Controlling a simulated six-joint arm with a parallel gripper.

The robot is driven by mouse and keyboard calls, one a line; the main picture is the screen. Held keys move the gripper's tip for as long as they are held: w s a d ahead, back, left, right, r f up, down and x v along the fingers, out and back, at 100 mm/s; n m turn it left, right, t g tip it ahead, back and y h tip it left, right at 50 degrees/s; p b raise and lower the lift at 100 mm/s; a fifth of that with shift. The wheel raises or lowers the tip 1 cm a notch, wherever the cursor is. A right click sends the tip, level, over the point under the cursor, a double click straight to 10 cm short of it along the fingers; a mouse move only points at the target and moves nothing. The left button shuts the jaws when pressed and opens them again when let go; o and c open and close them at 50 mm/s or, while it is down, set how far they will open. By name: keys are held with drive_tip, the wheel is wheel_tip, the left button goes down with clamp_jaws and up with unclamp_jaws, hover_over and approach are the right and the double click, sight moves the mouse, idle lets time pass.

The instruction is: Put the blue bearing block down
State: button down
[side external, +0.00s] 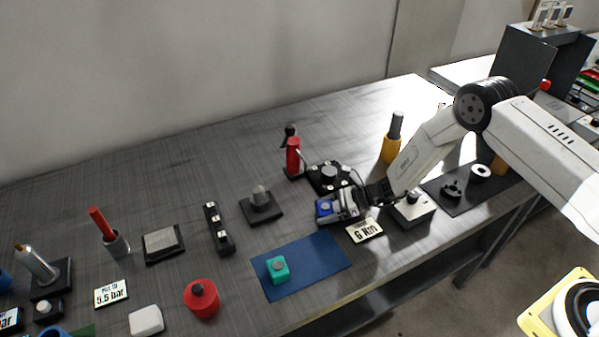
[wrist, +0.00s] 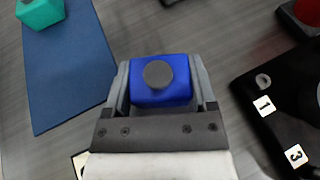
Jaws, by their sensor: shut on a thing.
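The blue bearing block (wrist: 160,82) has a grey round piece on its top face. It also shows in the side external view (side external: 324,207), partly covered by the fingers. My gripper (side external: 332,207) is shut on it, with one finger on each side in the wrist view (wrist: 160,85). The gripper and block are low near the table, to the right of the blue mat (side external: 318,251). I cannot tell whether the block touches the table.
A teal block (side external: 278,269) stands on the mat, whose right part is bare. A black numbered dial base (side external: 330,177) and a red upright tool (side external: 293,158) stand behind.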

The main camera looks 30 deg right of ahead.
unclamp_jaws()
drive_tip(key=shift+r, duration=0.15)
drive_tip(key=v, duration=1.2)
idle(0.5)
drive_tip(key=shift+s+a+r+n+g, duration=0.2)
drive_tip(key=shift+s+r+n+g, duration=0.2)
drive_tip(key=shift+n, duration=0.1)
drive_tip(key=s+d+r+n+g+h, duration=0.1)
drive_tip(key=s+d+r+n+h, duration=0.1)
drive_tip(key=s+r+n+h, duration=0.4)
drive_tip(key=s+d+r+n+h, duration=0.3)
drive_tip(key=s+r+n+h, duration=0.3)
drive_tip(key=s+r+n, duration=0.3)
drive_tip(key=shift+s+n+g, duration=0.4)
drive_tip(key=shift+s+n, duration=1.25)
drive_tip(key=shift+n, duration=1.65)
